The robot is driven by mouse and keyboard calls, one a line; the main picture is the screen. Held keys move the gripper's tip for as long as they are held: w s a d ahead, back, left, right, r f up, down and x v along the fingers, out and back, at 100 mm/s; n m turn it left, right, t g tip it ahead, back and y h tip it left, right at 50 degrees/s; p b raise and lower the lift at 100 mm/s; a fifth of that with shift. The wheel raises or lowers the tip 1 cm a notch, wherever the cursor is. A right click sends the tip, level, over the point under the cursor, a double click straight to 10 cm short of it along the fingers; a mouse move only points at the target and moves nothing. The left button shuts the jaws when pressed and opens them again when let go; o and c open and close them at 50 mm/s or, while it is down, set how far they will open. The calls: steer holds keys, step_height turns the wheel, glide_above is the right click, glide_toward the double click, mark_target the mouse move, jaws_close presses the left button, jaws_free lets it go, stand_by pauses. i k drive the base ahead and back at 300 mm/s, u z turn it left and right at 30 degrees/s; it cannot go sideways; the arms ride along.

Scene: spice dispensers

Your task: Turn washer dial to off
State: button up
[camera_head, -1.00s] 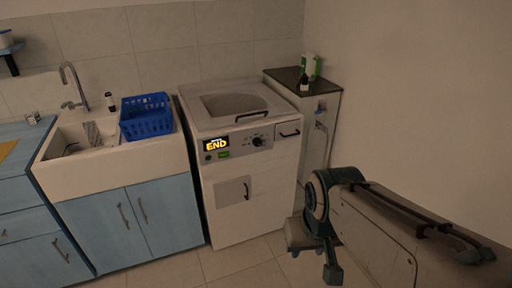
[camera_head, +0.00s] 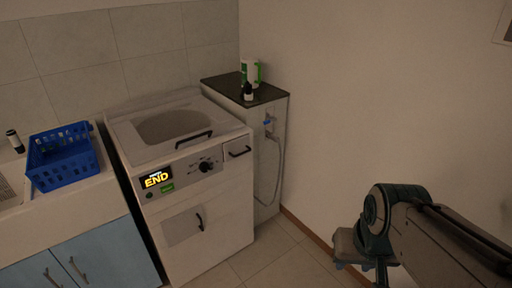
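The white washer (camera_head: 187,183) stands against the back wall, left of centre. Its black round dial (camera_head: 205,166) is on the front panel, right of a lit display (camera_head: 156,179) that reads END in yellow. A small green light panel (camera_head: 167,188) sits below the display. The dial's exact setting is too small to read. My gripper (camera_head: 368,272) is at the lower right, well apart from the washer and its dial. It is partly cut off by the bottom edge, and its fingers cannot be made out clearly.
A blue basket (camera_head: 62,160) sits on the sink counter at left. A narrow cabinet with a dark top (camera_head: 222,86) right of the washer carries a dark bottle (camera_head: 248,92) and a green-white container. A hose (camera_head: 281,160) hangs beside it. The floor (camera_head: 270,258) before the washer is clear.

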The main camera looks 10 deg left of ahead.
mark_target(204, 167)
steer(key=i, duration=1.1)
steer(key=u, duration=0.9)
